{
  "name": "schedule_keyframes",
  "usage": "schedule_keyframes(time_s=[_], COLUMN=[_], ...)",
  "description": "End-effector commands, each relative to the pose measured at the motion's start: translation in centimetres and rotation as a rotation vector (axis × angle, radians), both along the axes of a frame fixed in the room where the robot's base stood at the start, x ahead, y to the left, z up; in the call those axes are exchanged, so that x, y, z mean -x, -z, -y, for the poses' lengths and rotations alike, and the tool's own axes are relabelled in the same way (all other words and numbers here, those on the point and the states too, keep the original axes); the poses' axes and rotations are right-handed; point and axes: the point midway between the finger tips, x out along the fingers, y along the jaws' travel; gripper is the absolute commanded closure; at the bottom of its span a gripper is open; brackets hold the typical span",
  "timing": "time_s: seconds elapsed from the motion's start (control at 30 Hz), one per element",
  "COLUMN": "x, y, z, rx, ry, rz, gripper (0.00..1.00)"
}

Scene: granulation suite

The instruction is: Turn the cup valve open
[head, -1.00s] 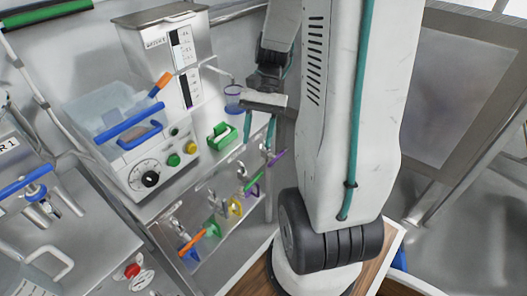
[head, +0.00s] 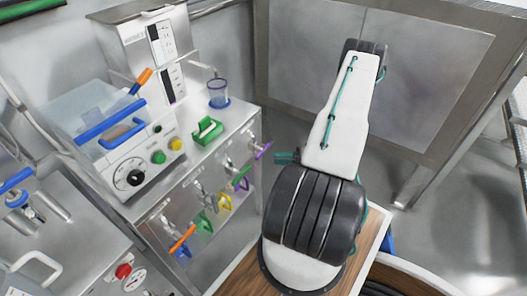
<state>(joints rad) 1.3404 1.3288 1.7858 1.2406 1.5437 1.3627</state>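A clear cup with a blue rim and base (head: 219,93) stands on the steel bench under a thin spout. Below it, the bench front carries a row of small valves with coloured handles: purple (head: 263,150), green (head: 241,176), yellow (head: 224,202) and orange (head: 182,239). I cannot tell which one is the cup valve. My gripper (head: 286,157) shows only as teal fingers just right of the purple handle, seemingly apart from it. My arm hides the rest of it, and its opening is not clear.
A control box with a black dial (head: 135,177) and a clear bin with blue handles stand on the bench. A green clamp-like item (head: 207,130) lies near the cup. A red knob (head: 123,271) is at lower left. A grey framed panel (head: 425,75) stands behind my arm.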

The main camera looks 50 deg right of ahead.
Motion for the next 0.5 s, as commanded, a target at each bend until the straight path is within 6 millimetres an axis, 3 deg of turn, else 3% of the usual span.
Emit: schedule_keyframes(time_s=[0.1,0.2,0.37,0.5], x=[-0.8,-1.1,-2.4,-4.4], y=[0.1,-0.2,-0.3,-0.3], z=[1.9,2.4,1.8,0.7], rx=[-0.129,-0.197,-0.225,-0.224], ry=[0.074,0.093,0.093,0.09], rz=[-0.047,-0.071,-0.085,-0.086], gripper=[0.6,0.6,0.6,0.6])
